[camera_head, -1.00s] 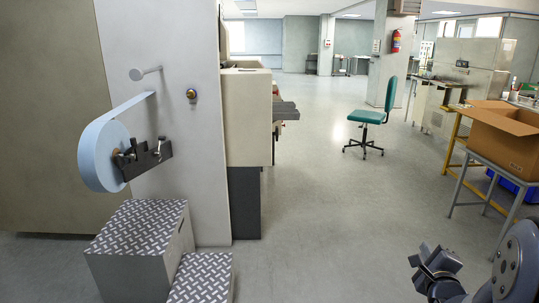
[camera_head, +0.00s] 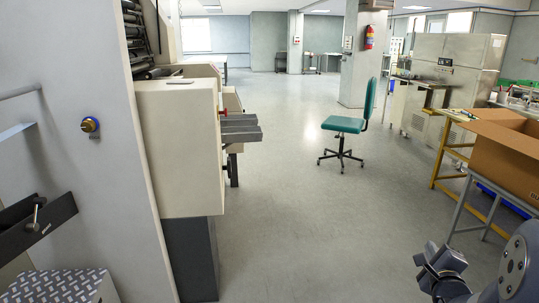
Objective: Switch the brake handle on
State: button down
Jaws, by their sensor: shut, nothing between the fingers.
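A small metal handle with a dark knob (camera_head: 36,212) stands on a dark bracket (camera_head: 50,222) at the left edge, on the side of the grey-white machine (camera_head: 105,180). It looks like the brake handle, but I cannot tell its on or off position. My gripper (camera_head: 428,257) is at the bottom right, shut and empty. It is far from the handle, across open floor. Its fingertips are small in the view.
A treadplate step (camera_head: 60,286) stands below the bracket. A beige cabinet (camera_head: 180,150) juts out beside the panel. A green chair (camera_head: 345,124) and a cardboard box (camera_head: 500,150) stand right. The middle floor is clear.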

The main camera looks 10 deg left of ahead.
aim_at(33, 227)
jog(key=i+u, duration=0.95)
jog(key=i+l+u, duration=0.45)
jog(key=i+j+u, duration=0.2)
jog(key=u, duration=0.25)
jog(key=i+u, duration=0.7)
jog(key=u, duration=0.65)
